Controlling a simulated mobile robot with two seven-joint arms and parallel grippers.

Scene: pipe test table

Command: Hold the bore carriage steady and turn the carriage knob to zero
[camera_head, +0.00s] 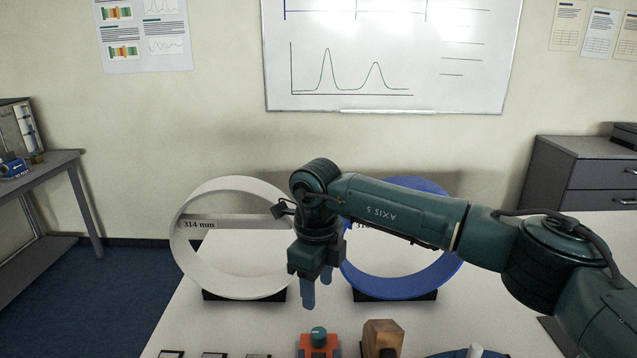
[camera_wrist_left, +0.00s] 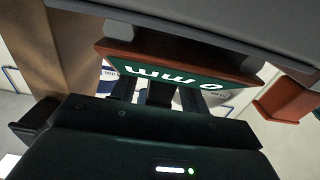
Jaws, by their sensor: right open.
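In the head view, an orange-red block (camera_head: 305,346) with a teal knob (camera_head: 319,333) on top stands at the bottom edge, apparently the bore carriage; its lower part is cut off. My right gripper (camera_head: 317,284) points down above and behind the knob, its blue fingers apart and empty. My left gripper is not clearly visible in the head view. In the left wrist view, the left gripper (camera_wrist_left: 157,92) shows as dark bars beneath a red-brown plate (camera_wrist_left: 245,75) with a green label reading mm and 0. Whether its fingers grip anything is hidden.
A white pipe ring (camera_head: 181,250) marked 314 mm and a blue pipe ring (camera_head: 452,262) stand on dark bases behind the arm. A wooden block (camera_head: 383,331) is right of the knob. White table (camera_head: 200,325) is clear at left. My right arm crosses the blue ring.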

